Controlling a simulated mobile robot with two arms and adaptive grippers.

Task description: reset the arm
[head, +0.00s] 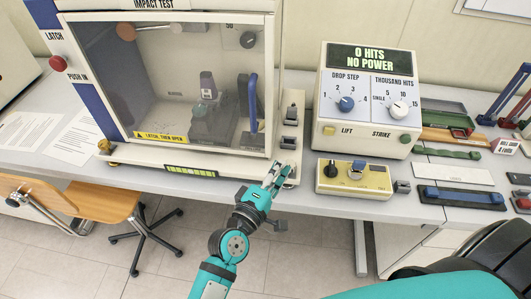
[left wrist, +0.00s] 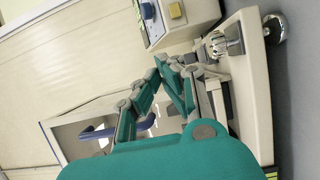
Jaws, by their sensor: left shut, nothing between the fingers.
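My left gripper (head: 279,174) is shut and empty at the front right corner of the impact test cabinet (head: 199,160), close to the switch strip on its right side. I cannot tell whether it touches. Its teal fingers (left wrist: 170,72) also show in the left wrist view, near a metal knob (left wrist: 216,45). The door looks closed. My right gripper is out of view.
A control box (head: 365,139) reads "0 HITS NO POWER". A yellow box (head: 352,178) with knobs stands before it. Trays and colored parts crowd the table's right side. An orange chair (head: 95,202) stands at the front left. Papers (head: 67,141) lie left of the cabinet.

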